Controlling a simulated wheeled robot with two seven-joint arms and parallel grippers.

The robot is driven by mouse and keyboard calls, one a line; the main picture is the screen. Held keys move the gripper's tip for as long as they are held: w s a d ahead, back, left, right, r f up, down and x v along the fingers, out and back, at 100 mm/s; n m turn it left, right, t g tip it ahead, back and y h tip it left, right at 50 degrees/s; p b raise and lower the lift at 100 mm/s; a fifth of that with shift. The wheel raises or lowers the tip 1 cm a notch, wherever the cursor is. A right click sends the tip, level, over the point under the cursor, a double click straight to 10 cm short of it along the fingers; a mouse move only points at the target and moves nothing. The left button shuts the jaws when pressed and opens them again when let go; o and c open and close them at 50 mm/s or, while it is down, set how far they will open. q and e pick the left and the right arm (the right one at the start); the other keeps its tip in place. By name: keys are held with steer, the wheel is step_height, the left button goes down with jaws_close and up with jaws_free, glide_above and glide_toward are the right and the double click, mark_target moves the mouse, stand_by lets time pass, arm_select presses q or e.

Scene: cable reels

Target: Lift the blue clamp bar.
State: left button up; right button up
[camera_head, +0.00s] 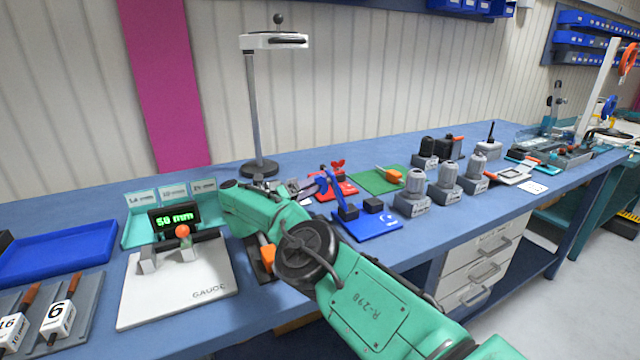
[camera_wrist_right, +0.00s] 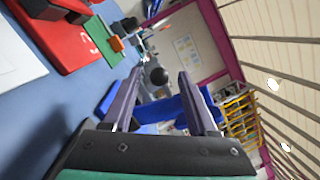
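The blue clamp bar (camera_head: 325,182) stands tilted up from a blue base plate (camera_head: 368,228) with dark blocks on the bench. In the right wrist view, a blue bar (camera_wrist_right: 165,108) runs across behind my fingers, with a black ball knob (camera_wrist_right: 158,76) between the fingertips. My right gripper (camera_head: 303,188) is beside the clamp bar, partly hidden by my green wrist in the head view. In the right wrist view, its two fingers (camera_wrist_right: 158,73) are apart, with no visible grip on the bar. Whether they touch it I cannot tell. My left gripper is not in view.
A white gauge board (camera_head: 180,285) with a display is left of my arm. A lamp-like stand (camera_head: 252,110) rises behind it. A red fixture (camera_head: 338,188), a green mat (camera_head: 376,180) and several grey connectors (camera_head: 447,180) crowd the bench around the clamp.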

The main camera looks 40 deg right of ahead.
steer(key=b+v, duration=0.6)
steer(key=v, duration=0.1)
steer(key=shift+f, duration=0.4)
steer(key=shift+a+r, duration=0.1)
steer(key=shift+a, duration=0.2)
step_height(320, 180, up, 10)
steer(key=p, duration=0.9)
steer(key=shift+r, duration=0.25)
